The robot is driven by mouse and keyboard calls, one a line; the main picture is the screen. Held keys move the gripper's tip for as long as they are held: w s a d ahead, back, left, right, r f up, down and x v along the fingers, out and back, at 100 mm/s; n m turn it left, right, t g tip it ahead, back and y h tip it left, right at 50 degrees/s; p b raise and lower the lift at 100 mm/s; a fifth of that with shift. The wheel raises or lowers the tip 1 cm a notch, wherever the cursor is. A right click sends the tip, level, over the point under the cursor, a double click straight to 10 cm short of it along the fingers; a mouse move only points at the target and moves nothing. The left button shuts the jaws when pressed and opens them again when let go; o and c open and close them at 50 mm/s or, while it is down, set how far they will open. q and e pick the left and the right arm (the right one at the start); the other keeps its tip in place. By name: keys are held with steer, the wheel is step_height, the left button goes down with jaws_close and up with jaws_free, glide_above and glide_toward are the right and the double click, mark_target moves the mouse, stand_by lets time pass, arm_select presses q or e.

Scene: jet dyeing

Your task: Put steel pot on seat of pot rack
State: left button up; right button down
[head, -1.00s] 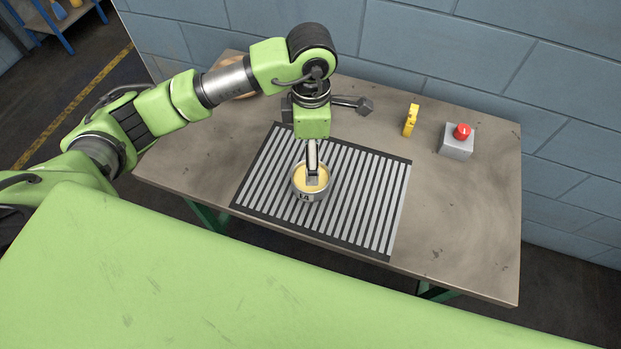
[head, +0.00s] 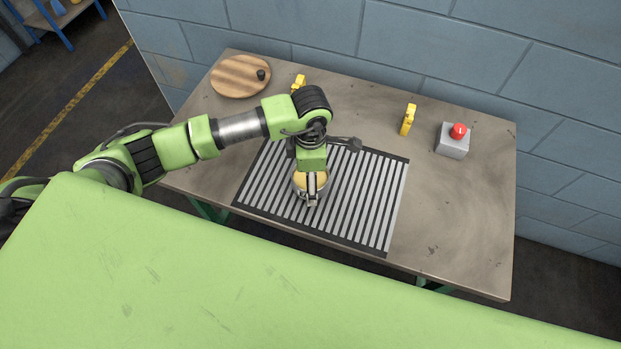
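Whether the fingers are closed on the rim is too small to tell. I cannot tell whether the pot touches the stripes. No part is clearly recognisable as a pot rack seat, unless it is the striped grate. My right gripper is out of view.
The worktable (head: 460,220) also holds a round wooden board (head: 235,77) with a small dark knob, two yellow pieces (head: 408,120) (head: 299,83), and a grey box with a red button (head: 453,140). A block wall stands behind. A green surface (head: 150,270) fills the foreground.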

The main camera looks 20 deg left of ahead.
arm_select(q)
steer(key=shift+r, duration=0.15)
steer(key=c, duration=1.8)
